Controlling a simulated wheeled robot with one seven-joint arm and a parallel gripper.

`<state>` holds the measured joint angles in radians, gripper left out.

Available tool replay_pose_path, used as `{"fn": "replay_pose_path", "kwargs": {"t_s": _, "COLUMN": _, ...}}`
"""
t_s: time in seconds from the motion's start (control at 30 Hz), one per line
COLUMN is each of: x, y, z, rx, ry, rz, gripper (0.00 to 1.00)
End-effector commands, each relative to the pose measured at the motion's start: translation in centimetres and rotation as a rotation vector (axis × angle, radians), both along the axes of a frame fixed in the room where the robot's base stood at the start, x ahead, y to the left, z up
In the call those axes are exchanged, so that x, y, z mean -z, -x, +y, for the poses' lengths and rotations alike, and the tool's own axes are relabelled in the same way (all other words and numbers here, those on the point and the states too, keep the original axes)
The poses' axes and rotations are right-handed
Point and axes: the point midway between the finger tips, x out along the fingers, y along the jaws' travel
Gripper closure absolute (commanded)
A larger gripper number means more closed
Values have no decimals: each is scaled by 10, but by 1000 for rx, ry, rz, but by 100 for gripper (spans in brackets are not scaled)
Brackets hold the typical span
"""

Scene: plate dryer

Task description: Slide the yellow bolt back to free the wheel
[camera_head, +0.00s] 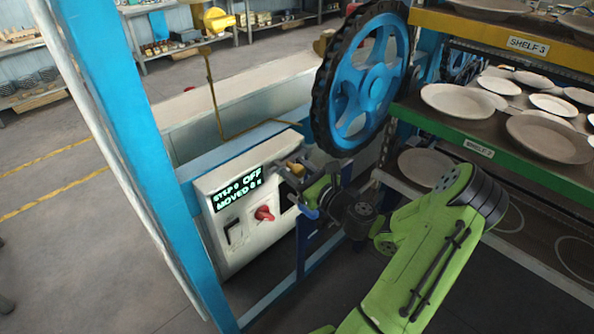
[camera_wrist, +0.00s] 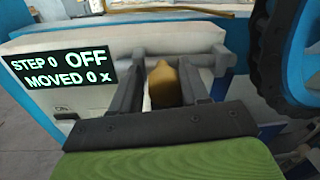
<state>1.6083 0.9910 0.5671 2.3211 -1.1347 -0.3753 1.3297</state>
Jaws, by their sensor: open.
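The yellow bolt (camera_head: 297,169) is at the top right of the white control box, partly hidden by my gripper. In the wrist view the yellow bolt (camera_wrist: 163,86) shows between my two fingers, in front of a grey horizontal bar (camera_wrist: 160,57). My gripper (camera_head: 288,168) is open, with a finger on each side of the bolt; small gaps show, and contact cannot be told. The blue wheel (camera_head: 345,88) with a black toothed rim stands upright above and behind my gripper. Its rim (camera_wrist: 262,58) also shows at the right of the wrist view.
The white control box (camera_head: 240,258) has a display (camera_head: 238,189) reading "STEP 0 OFF, MOVED 0", a red knob (camera_head: 264,213) and a black switch (camera_head: 233,233). A blue post (camera_head: 130,130) stands left. Shelves of plates (camera_head: 480,160) stand right, close to my arm.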

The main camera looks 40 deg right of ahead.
Motion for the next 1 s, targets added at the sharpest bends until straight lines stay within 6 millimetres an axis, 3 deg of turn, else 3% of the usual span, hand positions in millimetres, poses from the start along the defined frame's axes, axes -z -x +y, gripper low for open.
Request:
{"fn": "replay_pose_path", "kwargs": {"t_s": 0.4, "x": 0, "y": 8, "z": -1, "rx": 3, "ry": 1, "rz": 2, "gripper": 55}}
{"fn": "replay_pose_path", "kwargs": {"t_s": 0.47, "x": 1, "y": 19, "z": -1, "rx": 6, "ry": -1, "rz": 2, "gripper": 55}}
{"fn": "replay_pose_path", "kwargs": {"t_s": 0.8, "x": -2, "y": 114, "z": 2, "rx": 12, "ry": -3, "rz": 0, "gripper": 55}}
{"fn": "replay_pose_path", "kwargs": {"t_s": 1.0, "x": -5, "y": 145, "z": 4, "rx": 10, "ry": -1, "rz": -2, "gripper": 55}}
